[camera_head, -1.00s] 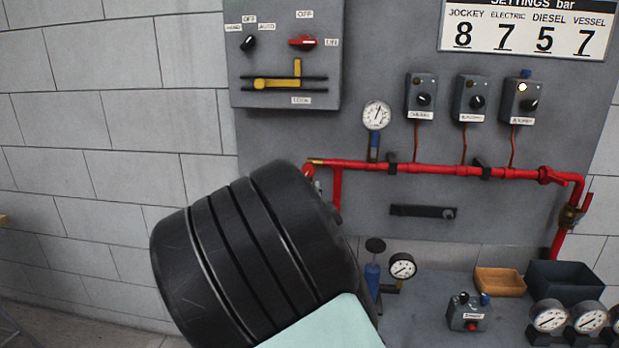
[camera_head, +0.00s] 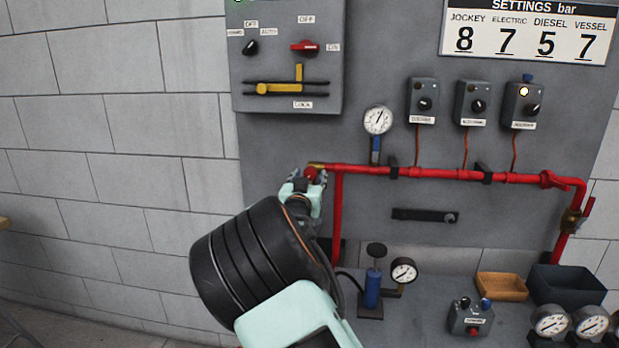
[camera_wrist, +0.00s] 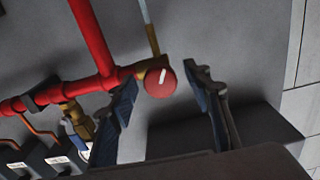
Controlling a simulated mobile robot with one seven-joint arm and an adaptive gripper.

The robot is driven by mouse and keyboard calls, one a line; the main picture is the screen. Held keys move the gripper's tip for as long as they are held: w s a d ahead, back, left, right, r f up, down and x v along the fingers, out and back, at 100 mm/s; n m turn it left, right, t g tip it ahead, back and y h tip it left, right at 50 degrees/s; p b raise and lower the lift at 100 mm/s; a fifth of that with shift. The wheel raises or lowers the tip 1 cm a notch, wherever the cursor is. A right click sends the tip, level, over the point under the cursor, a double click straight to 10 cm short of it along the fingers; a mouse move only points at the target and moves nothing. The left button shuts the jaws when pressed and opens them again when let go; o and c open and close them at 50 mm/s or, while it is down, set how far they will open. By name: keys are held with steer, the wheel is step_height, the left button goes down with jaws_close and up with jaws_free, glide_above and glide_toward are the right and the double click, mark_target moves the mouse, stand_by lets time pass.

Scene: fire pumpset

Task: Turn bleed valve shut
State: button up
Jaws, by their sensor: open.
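The bleed valve is a round red knob with a white mark (camera_wrist: 160,82) in the wrist view, at the brass end of the red pipe. In the head view the red knob (camera_head: 311,173) shows at the pipe's left end, partly covered by my gripper. My gripper (camera_wrist: 170,100) is open, its two dark fingers on either side of the knob in the wrist picture. The left finger looks close to the knob, and a gap shows at the right finger. I cannot tell whether either finger touches it. In the head view my gripper (camera_head: 308,180) is at the knob.
The red pipe (camera_head: 430,172) runs right along the grey panel (camera_head: 320,135). A pressure gauge (camera_head: 378,120) and three switch boxes (camera_head: 423,100) are above it. A blue hand pump (camera_head: 372,290), a wooden tray (camera_head: 502,286) and a dark bin (camera_head: 565,283) stand below.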

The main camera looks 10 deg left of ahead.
steer(key=c, duration=1.1)
steer(key=shift+f+b, duration=0.1)
steer(key=shift+b, duration=0.25)
